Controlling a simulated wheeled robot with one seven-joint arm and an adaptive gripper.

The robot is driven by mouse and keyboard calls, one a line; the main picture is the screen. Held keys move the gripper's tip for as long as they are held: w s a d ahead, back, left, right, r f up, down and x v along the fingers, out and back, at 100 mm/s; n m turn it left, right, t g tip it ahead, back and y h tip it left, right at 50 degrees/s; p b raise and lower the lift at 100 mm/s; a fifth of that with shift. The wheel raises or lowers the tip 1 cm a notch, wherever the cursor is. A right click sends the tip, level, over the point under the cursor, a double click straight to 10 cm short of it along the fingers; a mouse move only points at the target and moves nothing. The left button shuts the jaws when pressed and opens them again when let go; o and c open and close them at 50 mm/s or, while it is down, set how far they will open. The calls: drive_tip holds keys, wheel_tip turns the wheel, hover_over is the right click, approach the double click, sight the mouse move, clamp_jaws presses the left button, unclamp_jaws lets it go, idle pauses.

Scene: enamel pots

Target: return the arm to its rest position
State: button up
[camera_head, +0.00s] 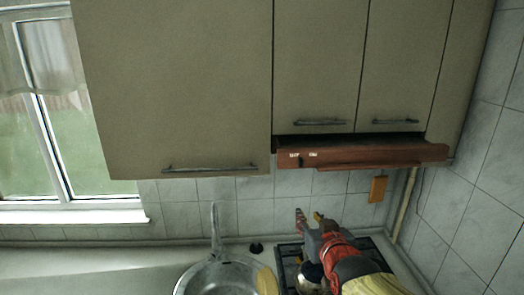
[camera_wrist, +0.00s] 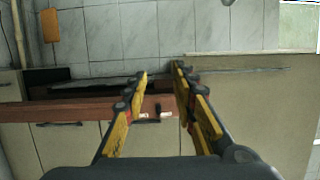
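My gripper (camera_head: 309,216) is in the lower right of the head view, raised above the stove area in front of the tiled wall. My red, yellow and grey arm reaches up to it from the bottom edge. In the wrist view my gripper (camera_wrist: 161,70) shows two yellow and dark fingers with a clear gap between the tips. It is open, with nothing between the fingers.
Wall cabinets (camera_head: 320,70) and a red-brown hood (camera_head: 360,155) hang above my gripper. A dark stove (camera_head: 287,254) with a shiny pot (camera_head: 309,277) lies below, partly hidden by my arm. A round metal sink (camera_head: 212,278) is to the left; a window (camera_head: 60,130) is farther left.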

drive_tip(key=s+f+g+b, duration=0.4)
drive_tip(key=s+f+b, duration=0.7)
drive_tip(key=f, duration=0.5)
drive_tip(key=s+d+f+g+b, duration=0.1)
drive_tip(key=s+f+g+b, duration=0.4)
drive_tip(key=s+f+b, duration=0.6)
drive_tip(key=s+f, duration=0.5)
drive_tip(key=shift+d+b, duration=0.3)
drive_tip(key=shift+b, duration=0.1)
drive_tip(key=shift+s, duration=0.1)
idle(0.7)
